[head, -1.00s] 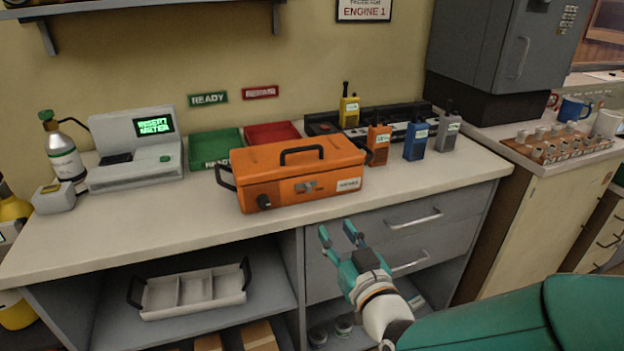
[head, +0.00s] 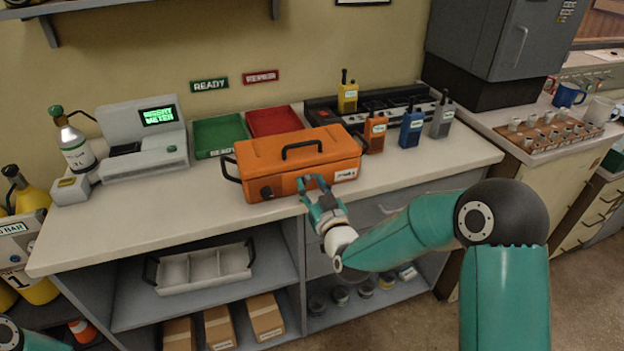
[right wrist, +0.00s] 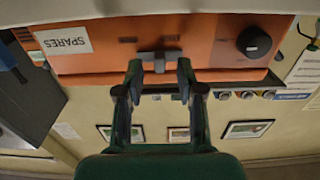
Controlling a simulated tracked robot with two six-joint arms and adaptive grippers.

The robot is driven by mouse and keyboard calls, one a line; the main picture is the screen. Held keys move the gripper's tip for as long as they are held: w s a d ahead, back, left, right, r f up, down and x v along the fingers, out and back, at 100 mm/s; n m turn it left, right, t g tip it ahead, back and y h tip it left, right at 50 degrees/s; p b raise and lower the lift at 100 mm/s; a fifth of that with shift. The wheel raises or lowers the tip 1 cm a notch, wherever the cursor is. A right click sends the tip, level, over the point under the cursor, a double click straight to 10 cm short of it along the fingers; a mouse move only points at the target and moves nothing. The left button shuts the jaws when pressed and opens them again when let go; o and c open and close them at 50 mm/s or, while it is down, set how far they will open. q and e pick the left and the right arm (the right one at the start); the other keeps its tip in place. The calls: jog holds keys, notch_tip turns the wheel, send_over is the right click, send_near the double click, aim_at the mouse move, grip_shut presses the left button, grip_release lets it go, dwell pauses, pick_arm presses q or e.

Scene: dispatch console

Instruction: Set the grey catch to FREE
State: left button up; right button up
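The grey catch (right wrist: 158,57) is on the front face of the orange box (head: 270,153). In the right wrist view the catch lies between my fingertips, with a short tab in its middle. Two small dark markings beside it are too small to read. My right gripper (head: 312,181) is at the box front, fingers apart; it also shows in the wrist view (right wrist: 160,72). The fingertips are at or very near the two ends of the catch; I cannot tell whether they touch. In the head view the gripper largely hides the catch. My left gripper is not in view.
A black knob (head: 267,192) and a SPARES label (right wrist: 64,41) flank the catch. Handheld radios (head: 375,134) stand right of the box. Green (head: 216,152) and red (head: 296,119) trays lie behind it. The counter's front right (head: 440,165) is clear.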

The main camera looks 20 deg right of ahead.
jog(key=shift+w, duration=0.55)
grip_shut()
